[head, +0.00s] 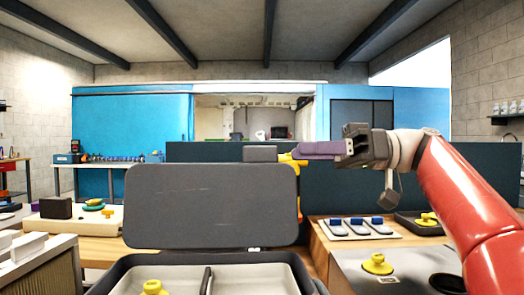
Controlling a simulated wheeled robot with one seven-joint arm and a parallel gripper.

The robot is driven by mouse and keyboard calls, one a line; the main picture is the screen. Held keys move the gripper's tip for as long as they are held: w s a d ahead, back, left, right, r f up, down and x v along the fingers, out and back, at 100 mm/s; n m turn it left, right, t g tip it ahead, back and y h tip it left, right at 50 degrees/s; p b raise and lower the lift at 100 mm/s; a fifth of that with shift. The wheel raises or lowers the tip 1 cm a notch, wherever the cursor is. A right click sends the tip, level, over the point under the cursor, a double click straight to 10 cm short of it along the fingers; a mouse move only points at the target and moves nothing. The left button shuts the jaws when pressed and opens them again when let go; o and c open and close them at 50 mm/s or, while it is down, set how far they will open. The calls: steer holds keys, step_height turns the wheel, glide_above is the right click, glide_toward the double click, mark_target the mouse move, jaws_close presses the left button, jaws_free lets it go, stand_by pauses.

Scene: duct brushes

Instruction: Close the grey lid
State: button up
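The grey lid (211,205) stands up, open, at the back of a dark case (112,277). The case is cut off by the bottom edge and shows two pale compartments, with a yellow knobbed piece (153,287) in the left one. My gripper (350,147) is above and to the right of the lid, pointing left, and apart from it. A purple bar (318,150) extends left from the gripper's end towards a grey block (260,154) just above the lid's top edge. The fingertips are not clear, so I cannot tell whether they grip the bar.
Right of the case, a pale tray (360,236) holds several blue-and-grey pieces. A yellow knobbed piece (377,264) stands on a grey surface in front, and another (427,219) sits in a dark tray. A dark panel (430,165) rises behind. A cream box (60,222) stands left.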

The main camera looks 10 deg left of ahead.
mark_target(264, 151)
steer(key=b+x, duration=0.1)
steer(key=x, duration=0.6)
steer(key=shift+a, duration=0.4)
jaws_close()
